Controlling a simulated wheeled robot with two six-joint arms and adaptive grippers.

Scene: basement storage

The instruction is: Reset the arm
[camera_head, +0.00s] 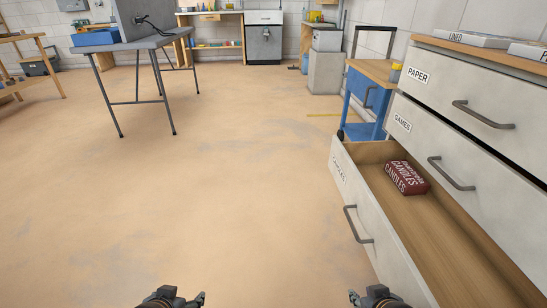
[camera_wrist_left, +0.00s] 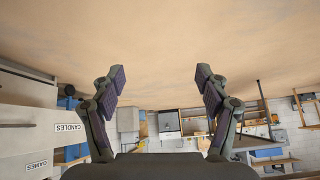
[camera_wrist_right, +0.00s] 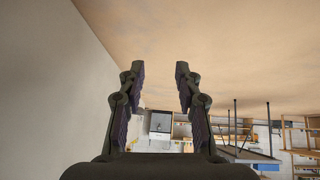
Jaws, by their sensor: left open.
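My left gripper (camera_head: 171,298) shows at the bottom edge of the head view, above bare floor. In the left wrist view its two fingers (camera_wrist_left: 160,88) stand wide apart with nothing between them. My right gripper (camera_head: 375,297) shows at the bottom edge of the head view, close to the front of the open drawer. In the right wrist view its fingers (camera_wrist_right: 154,85) are apart and hold nothing. A pale drawer front fills the left side of that view. Both arms are mostly out of the head view.
The bottom drawer (camera_head: 352,205), labelled candles, is pulled out with a dark red candles box (camera_head: 406,177) inside. The paper (camera_head: 450,95) and games (camera_head: 430,140) drawers above look shut. A blue cart (camera_head: 362,100) stands beyond. A grey folding table (camera_head: 150,44) stands back left. The middle floor is clear.

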